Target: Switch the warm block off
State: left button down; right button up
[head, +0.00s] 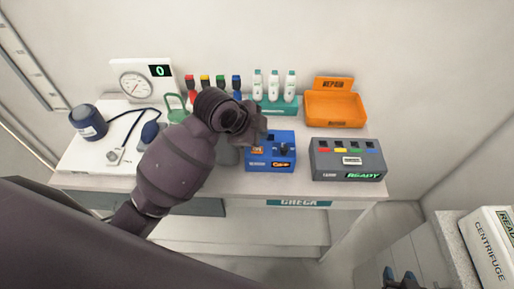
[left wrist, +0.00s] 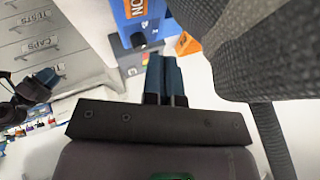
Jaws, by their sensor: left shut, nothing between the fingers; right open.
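The warm block seems to be the blue box (head: 270,158) in the middle of the bench in the head view, with orange lit markings and a dark knob or lever on top. In the left wrist view a blue box with an orange ON marking (left wrist: 130,22) shows at the top. My left gripper (head: 252,128) is over the bench, close behind the blue box; its fingertips are hidden there. In the left wrist view its two blue fingers (left wrist: 165,80) are shut and empty. My right gripper (head: 400,278) is open at the bottom right, far from the box.
A grey READY block (head: 346,165) stands right of the blue box. An orange tray (head: 336,108), a bottle rack (head: 274,105) and several coloured-cap tubes are behind. A white dial scale (head: 140,80) and blood-pressure cuff (head: 88,122) are left. A centrifuge (head: 488,250) is at lower right.

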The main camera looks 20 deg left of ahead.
pick_arm(q)
jog(key=shift+r, duration=1)
